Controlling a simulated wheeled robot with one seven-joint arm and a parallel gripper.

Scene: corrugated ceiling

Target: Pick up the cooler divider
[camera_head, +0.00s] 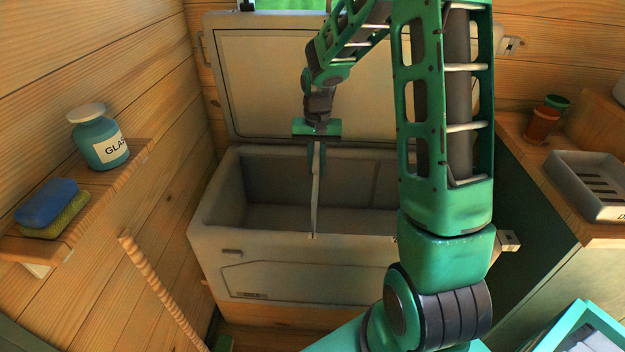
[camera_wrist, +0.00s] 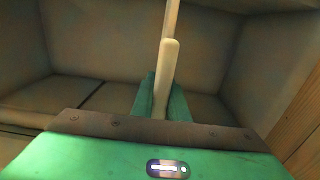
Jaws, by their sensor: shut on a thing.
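The cooler divider (camera_head: 315,205) is a thin pale panel seen nearly edge-on in the head view. It stands upright across the cooler opening, its lower end reaching the front rim. My gripper (camera_head: 316,148) is above the cooler, pointing down, and is shut on the divider's upper part. In the wrist view, the pale edge of the divider (camera_wrist: 167,75) rises between the two green fingers of my gripper (camera_wrist: 159,98). The cooler (camera_head: 300,247) is a grey-beige chest with its lid (camera_head: 270,85) open. Whether the divider still sits in a slot cannot be told.
A wooden shelf (camera_head: 90,195) on the left wall holds a blue jar (camera_head: 98,140) and sponges (camera_head: 48,203). A counter on the right holds a grey tray (camera_head: 590,183) and a small brown jar (camera_head: 543,122). The cooler's visible interior looks empty beside the divider.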

